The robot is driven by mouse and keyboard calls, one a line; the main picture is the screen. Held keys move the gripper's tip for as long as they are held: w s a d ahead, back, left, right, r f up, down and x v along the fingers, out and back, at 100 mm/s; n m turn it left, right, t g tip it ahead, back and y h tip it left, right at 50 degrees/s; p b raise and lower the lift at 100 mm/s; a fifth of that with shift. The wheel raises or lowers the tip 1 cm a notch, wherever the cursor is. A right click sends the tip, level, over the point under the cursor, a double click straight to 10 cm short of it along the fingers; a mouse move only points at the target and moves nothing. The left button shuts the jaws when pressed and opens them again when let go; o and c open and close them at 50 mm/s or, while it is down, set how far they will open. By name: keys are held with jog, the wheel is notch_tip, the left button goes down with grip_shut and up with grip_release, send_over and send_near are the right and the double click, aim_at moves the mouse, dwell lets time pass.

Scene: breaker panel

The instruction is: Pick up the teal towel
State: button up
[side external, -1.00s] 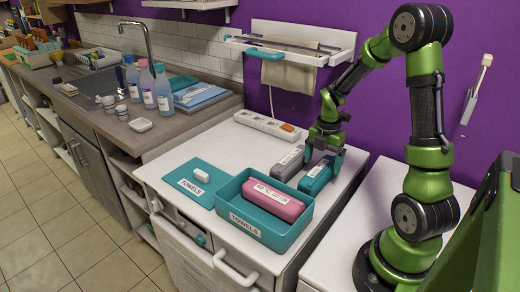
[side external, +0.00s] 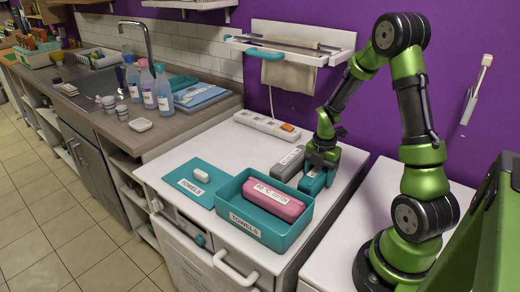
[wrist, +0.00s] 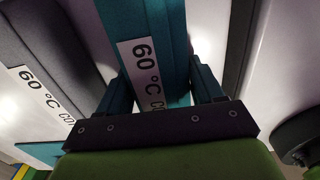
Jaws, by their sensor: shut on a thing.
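The teal towel (side external: 313,184) is a rolled bundle with a white label, lying on the white counter at the right of the grey towel. My gripper (side external: 322,165) is over it from above, with its fingers on either side. In the wrist view the teal towel (wrist: 150,45) runs between the two fingers, its label reading "60 °C". My gripper (wrist: 165,95) is shut on it. The towel appears to be still at counter level; whether it touches the counter is hard to tell.
A grey towel (side external: 289,163) lies close beside the teal one. A teal bin (side external: 247,232) marked "TOWELS" holds a pink towel (side external: 273,198). Its teal lid (side external: 187,187) lies flat to the left. A white power strip (side external: 262,124) with an orange switch is behind.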

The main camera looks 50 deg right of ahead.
aim_at(320, 169)
jog(key=shift+c, duration=1.4)
jog(key=shift+r, duration=0.1)
notch_tip(320, 169, up, 10)
jog(key=shift+r, duration=0.1)
jog(key=shift+r, duration=2.4)
